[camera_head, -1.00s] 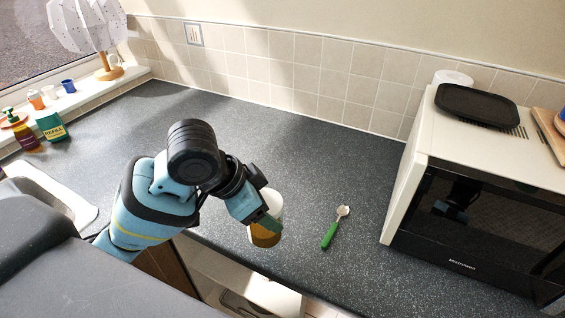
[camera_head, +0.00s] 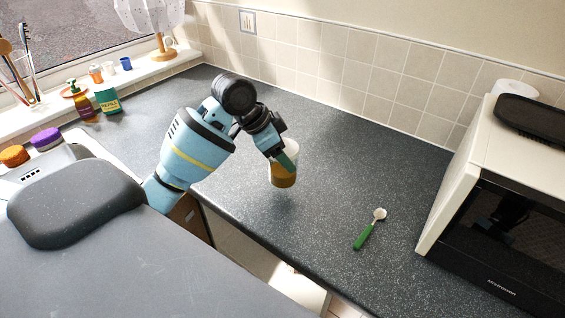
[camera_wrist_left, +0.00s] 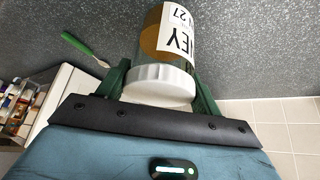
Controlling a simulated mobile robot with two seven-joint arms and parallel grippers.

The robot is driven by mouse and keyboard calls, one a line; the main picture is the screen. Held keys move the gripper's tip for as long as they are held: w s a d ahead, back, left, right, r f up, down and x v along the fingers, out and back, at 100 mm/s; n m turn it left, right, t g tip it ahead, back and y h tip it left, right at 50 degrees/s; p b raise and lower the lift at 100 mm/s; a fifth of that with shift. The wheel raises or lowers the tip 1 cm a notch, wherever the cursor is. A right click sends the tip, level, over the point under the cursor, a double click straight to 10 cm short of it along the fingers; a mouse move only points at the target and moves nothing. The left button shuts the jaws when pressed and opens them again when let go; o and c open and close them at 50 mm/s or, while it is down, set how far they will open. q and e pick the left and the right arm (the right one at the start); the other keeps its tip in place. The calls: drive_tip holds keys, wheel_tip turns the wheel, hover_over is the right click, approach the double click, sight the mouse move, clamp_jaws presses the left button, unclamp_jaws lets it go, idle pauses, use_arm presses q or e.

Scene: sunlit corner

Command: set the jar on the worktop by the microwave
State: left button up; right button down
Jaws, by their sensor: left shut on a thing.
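The jar (camera_head: 283,175) has amber contents and is held by my left gripper (camera_head: 285,158) over the dark worktop (camera_head: 335,160). In the left wrist view the jar (camera_wrist_left: 170,45) shows a white lid and a white label, with the green fingers of my left gripper (camera_wrist_left: 160,85) on both sides of it. I cannot tell for sure whether its base touches the worktop. The microwave (camera_head: 450,205), white with a black door, stands to the right, apart from the jar. My right gripper is not in view.
A green-handled spoon (camera_head: 369,230) lies between the jar and the microwave. A black tray (camera_head: 535,118) rests on the microwave. A sink (camera_head: 85,147), bottles and a green refill box (camera_head: 107,99) are at the left. The worktop behind the jar is clear.

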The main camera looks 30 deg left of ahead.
use_arm(q)
drive_tip(key=shift+f, duration=1.7)
drive_tip(key=shift+f, duration=0.15)
drive_tip(key=o, duration=1.5)
drive_tip(key=shift+f, duration=0.1)
drive_tip(key=shift+o, duration=0.2)
drive_tip(key=shift+s+a+r, duration=0.1)
drive_tip(key=shift+r, duration=0.4)
drive_tip(key=v, duration=1.1)
drive_tip(key=shift+r, duration=0.15)
drive_tip(key=shift+s, duration=0.15)
